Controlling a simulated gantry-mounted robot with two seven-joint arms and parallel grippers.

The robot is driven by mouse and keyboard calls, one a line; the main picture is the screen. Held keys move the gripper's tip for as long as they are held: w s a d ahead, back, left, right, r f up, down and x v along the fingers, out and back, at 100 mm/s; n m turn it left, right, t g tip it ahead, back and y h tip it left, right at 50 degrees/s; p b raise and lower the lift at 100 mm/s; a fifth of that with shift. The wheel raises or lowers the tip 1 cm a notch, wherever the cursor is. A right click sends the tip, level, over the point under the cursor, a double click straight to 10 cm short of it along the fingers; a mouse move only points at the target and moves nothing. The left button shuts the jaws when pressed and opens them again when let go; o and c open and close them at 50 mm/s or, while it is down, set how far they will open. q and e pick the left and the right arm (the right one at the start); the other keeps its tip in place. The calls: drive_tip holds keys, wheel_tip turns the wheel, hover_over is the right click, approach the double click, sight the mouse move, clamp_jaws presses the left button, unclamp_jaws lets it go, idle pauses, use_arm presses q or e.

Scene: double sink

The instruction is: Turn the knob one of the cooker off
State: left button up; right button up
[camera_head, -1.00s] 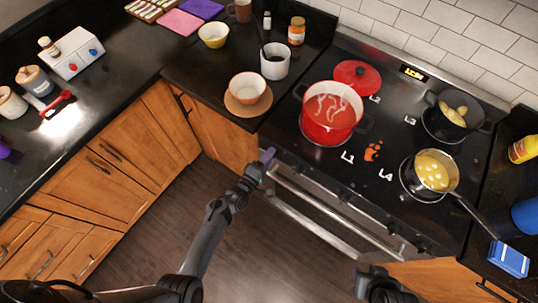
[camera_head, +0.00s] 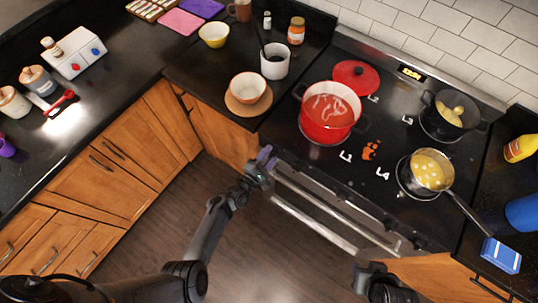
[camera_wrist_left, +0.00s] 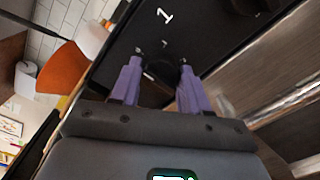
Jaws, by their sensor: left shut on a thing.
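The cooker (camera_head: 405,143) has a black hob and a steel front. My left gripper (camera_head: 264,158) is at the left end of its front edge. In the left wrist view, the purple fingertips of the left gripper (camera_wrist_left: 162,78) sit on both sides of a dark round knob (camera_wrist_left: 162,68), shut on it. A white "1" is printed on the black panel beyond this knob. The knob's pointer cannot be made out, and the knob is hidden in the head view. My right gripper (camera_head: 378,280) is at the bottom, clear of the cooker; its fingers cannot be made out.
A red pot (camera_head: 328,112), a pot with yellow food (camera_head: 447,112) and a long-handled pan (camera_head: 431,170) stand on the hob. A red lid (camera_head: 356,75) lies behind. A bowl (camera_head: 247,87) on a round mat is on the left counter. The floor in front is clear.

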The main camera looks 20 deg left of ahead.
use_arm(q)
drive_tip(key=shift+r, duration=0.1)
drive_tip(key=o, duration=1.1)
drive_tip(key=shift+c, duration=0.2)
drive_tip(key=shift+s, duration=0.1)
drive_tip(key=p+v, duration=0.1)
drive_tip(key=v, duration=0.9)
drive_tip(key=shift+s, duration=0.3)
